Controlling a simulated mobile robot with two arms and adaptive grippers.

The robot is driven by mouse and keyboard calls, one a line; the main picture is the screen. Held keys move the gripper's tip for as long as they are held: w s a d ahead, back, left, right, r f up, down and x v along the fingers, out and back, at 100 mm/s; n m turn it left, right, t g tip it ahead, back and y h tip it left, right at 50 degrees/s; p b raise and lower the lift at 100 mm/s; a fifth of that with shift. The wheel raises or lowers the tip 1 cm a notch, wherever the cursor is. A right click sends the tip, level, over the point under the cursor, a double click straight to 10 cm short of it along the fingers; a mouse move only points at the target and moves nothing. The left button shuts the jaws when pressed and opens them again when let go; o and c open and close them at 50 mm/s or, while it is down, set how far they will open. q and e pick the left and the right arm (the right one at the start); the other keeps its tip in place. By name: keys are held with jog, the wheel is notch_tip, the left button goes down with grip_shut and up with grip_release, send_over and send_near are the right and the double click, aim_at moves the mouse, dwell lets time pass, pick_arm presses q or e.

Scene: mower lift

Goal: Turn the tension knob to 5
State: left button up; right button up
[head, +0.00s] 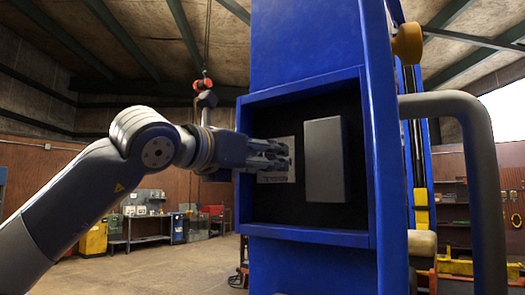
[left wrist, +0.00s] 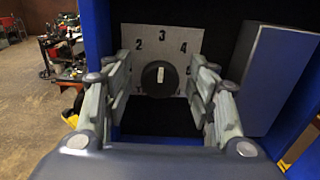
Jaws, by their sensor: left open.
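The tension knob (left wrist: 160,78) is a round black dial with a light mark on it, on a pale plate (left wrist: 185,40) with the numbers 2, 3 and 4 readable. The light mark stands near vertical, below the 3. Other numbers are hidden by the fingers. My left gripper (left wrist: 160,95) is open, with its fingers on either side of the knob; I cannot tell if they touch it. In the head view my left gripper (head: 280,155) reaches into the blue recessed box, in front of the plate (head: 278,172), and hides the knob. My right gripper is not in view.
A grey block (head: 324,160) sticks out of the recess just right of the plate. The blue frame (head: 305,245) rims the recess. A thick grey bent tube (head: 480,140) stands at the right. Open floor lies at the left.

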pick_arm(q)
jog(key=shift+w+d, duration=0.1)
jog(key=shift+w, duration=0.05)
jog(key=shift+c, duration=0.4)
jog(key=c, duration=1)
jog(key=shift+o, duration=0.2)
jog(key=shift+m, duration=0.3)
jog(key=shift+s+d+f+m, duration=0.1)
jog(key=shift+m, duration=4.2)
jog(key=shift+s+d+f+m, duration=0.1)
jog(key=shift+m, duration=4.2)
jog(key=o, duration=1)
